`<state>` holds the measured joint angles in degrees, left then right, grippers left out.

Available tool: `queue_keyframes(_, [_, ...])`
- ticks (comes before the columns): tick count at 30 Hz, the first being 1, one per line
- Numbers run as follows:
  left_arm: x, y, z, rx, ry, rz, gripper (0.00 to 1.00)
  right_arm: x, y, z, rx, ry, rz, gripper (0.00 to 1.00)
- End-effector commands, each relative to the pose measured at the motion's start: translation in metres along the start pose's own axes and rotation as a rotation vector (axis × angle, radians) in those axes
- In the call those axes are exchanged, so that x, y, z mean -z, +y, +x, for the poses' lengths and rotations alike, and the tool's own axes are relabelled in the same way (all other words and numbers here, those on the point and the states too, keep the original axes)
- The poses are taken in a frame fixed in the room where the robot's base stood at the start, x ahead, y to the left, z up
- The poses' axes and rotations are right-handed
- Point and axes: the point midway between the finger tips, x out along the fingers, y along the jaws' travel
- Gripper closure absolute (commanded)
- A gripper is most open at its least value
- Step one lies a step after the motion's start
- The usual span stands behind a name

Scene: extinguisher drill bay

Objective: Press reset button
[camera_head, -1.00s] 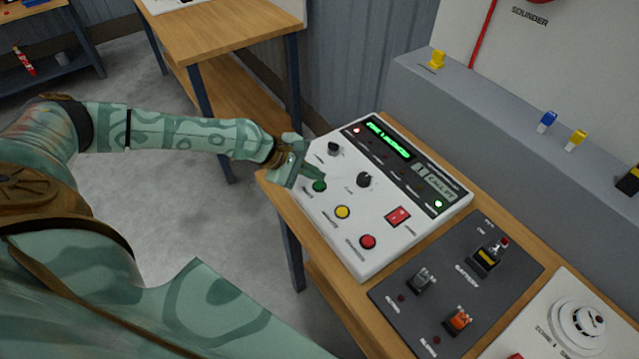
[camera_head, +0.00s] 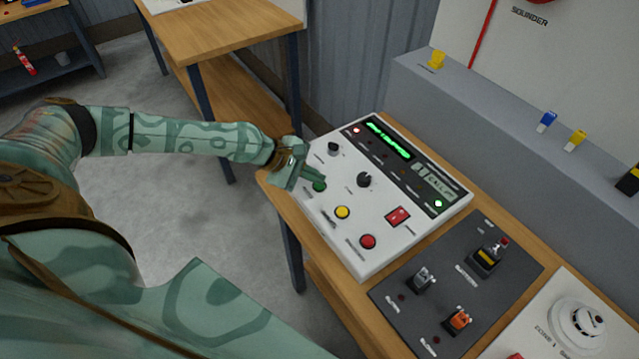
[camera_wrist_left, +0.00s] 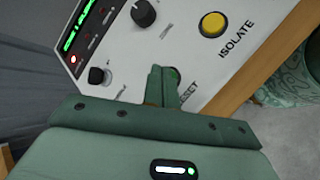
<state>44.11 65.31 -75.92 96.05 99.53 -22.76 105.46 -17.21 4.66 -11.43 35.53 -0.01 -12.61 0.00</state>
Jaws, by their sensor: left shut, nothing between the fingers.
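The white control panel (camera_head: 318,219) lies on a wooden bench. The green reset button (camera_head: 319,186) is at its left edge. It also shows in the left wrist view (camera_wrist_left: 174,73), mostly hidden behind my fingers, beside the partly covered "RESET" label. My left gripper (camera_head: 317,181) is shut and empty, its fingertips at the green button. In the left wrist view the closed fingers (camera_wrist_left: 163,80) overlap the button; I cannot tell whether they touch it or press it down. My right gripper is not in view.
A yellow button (camera_head: 342,212), a red button (camera_head: 368,242), a red rocker switch (camera_head: 398,216) and black knobs (camera_head: 364,180) share the panel. A dark switch plate (camera_head: 457,290) and a white detector (camera_head: 577,322) lie to the right. A grey ledge (camera_head: 480,115) stands behind.

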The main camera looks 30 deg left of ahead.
Motion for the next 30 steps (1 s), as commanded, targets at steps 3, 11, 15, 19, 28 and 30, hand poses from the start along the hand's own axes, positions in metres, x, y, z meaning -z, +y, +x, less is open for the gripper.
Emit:
queue_keyframes(3, [0.0006,-0.0007,0.0009,0.000,0.000,-0.001,1.00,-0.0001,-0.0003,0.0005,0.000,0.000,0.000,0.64])
queue_keyframes(11, [0.0022,-0.0023,0.0032,0.000,0.000,-0.001,1.00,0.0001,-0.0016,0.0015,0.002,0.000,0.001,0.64])
queue_keyframes(15, [0.0030,-0.0034,0.0044,0.001,0.000,-0.001,1.00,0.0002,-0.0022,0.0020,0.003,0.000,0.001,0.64])
queue_keyframes(19, [0.0038,-0.0045,0.0056,0.001,0.000,-0.001,1.00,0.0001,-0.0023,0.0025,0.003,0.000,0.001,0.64])
queue_keyframes(28, [0.0043,-0.0051,0.0062,0.002,0.000,0.000,1.00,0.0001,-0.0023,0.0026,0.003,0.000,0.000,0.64])
queue_keyframes(30, [0.0042,-0.0049,0.0059,0.002,0.000,0.000,1.00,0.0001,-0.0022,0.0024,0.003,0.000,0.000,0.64])
